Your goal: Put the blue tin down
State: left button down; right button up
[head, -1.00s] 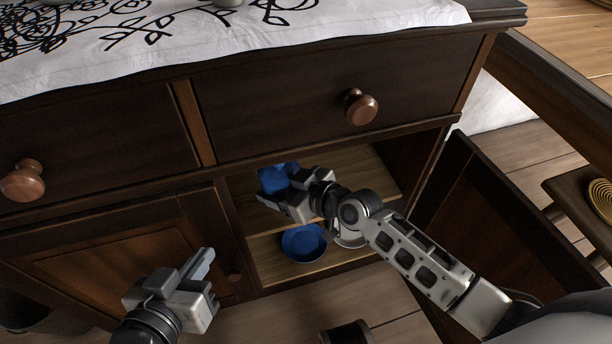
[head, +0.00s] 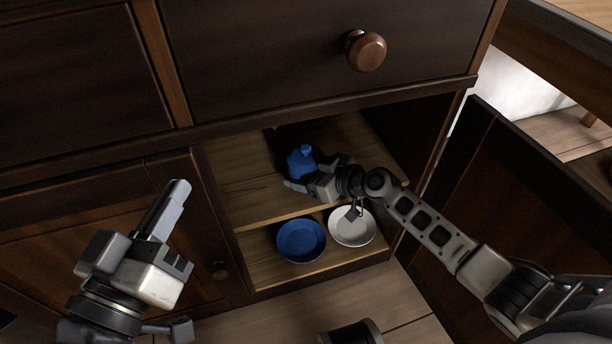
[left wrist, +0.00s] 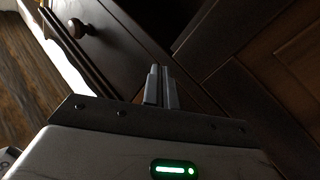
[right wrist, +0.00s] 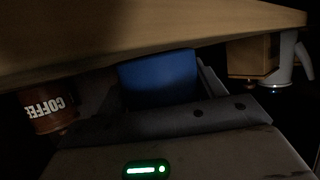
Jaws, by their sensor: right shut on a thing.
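The blue tin (head: 301,163), with a small knob on top, is upright inside the open cupboard, at the upper shelf (head: 250,188). My right gripper (head: 303,178) is shut on it, reaching in from the right. In the right wrist view the blue tin (right wrist: 160,78) sits between the fingers, close to the wooden board (right wrist: 200,25); I cannot tell whether they touch. My left gripper (head: 178,190) is outside, in front of the closed left door. Its fingers lie together and empty in the left wrist view (left wrist: 161,88).
A blue bowl (head: 301,240) and a white dish (head: 352,227) stand on the lower shelf. The right door (head: 470,200) hangs open beside my right arm. The right wrist view shows a brown coffee tin (right wrist: 50,110), a wooden block (right wrist: 252,58) and a grey jug (right wrist: 290,62).

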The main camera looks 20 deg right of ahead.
jog(key=o, duration=2)
